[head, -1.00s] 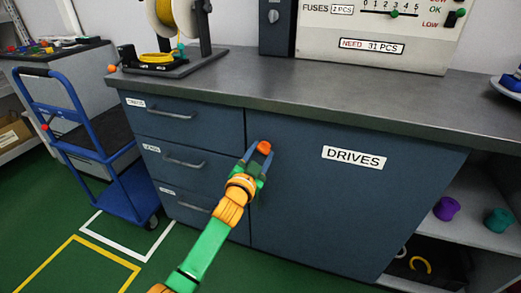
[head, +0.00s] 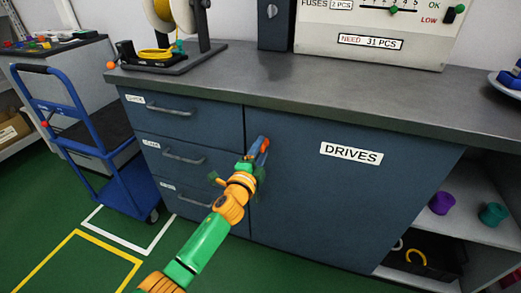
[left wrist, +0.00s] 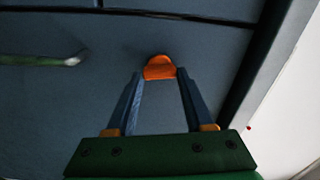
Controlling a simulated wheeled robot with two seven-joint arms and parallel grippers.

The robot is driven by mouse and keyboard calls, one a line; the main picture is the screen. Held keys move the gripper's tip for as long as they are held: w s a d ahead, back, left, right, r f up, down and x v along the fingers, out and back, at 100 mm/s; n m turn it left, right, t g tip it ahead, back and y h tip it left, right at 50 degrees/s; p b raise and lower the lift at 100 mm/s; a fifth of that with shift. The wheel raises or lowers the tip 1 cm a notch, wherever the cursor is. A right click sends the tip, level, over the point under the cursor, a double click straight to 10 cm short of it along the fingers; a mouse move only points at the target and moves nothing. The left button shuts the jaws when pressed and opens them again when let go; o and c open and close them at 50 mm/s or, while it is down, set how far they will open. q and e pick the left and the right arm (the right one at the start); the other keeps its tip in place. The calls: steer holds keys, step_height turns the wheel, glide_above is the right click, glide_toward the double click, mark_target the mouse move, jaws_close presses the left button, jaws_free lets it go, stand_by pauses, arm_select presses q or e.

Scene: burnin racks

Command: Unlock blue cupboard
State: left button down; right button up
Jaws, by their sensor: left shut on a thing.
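The blue cupboard is a dark blue-grey door (head: 330,205) labelled DRIVES (head: 351,153), and it is closed under the bench top. A small orange knob (head: 265,145) sits near the door's upper left corner. My left gripper (head: 262,149) reaches it from the lower left. In the left wrist view the orange knob (left wrist: 160,68) is between the fingertips of my left gripper (left wrist: 160,74), which is shut on it. The fingers hide part of the knob in the head view. My right gripper is not in view.
Several drawers with bar handles (head: 172,111) are left of the door. A blue trolley (head: 125,185) stands further left. The grey bench top (head: 300,85) juts out above. Open shelves (head: 470,228) with purple and teal pieces are at the right. Green floor in front is clear.

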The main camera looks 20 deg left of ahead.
arm_select(q)
steer(key=shift+m, duration=0.9)
steer(key=shift+c, duration=1.4)
jaws_free()
steer(key=shift+f, duration=0.1)
steer(key=s+p, duration=0.2)
steer(key=s, duration=0.5)
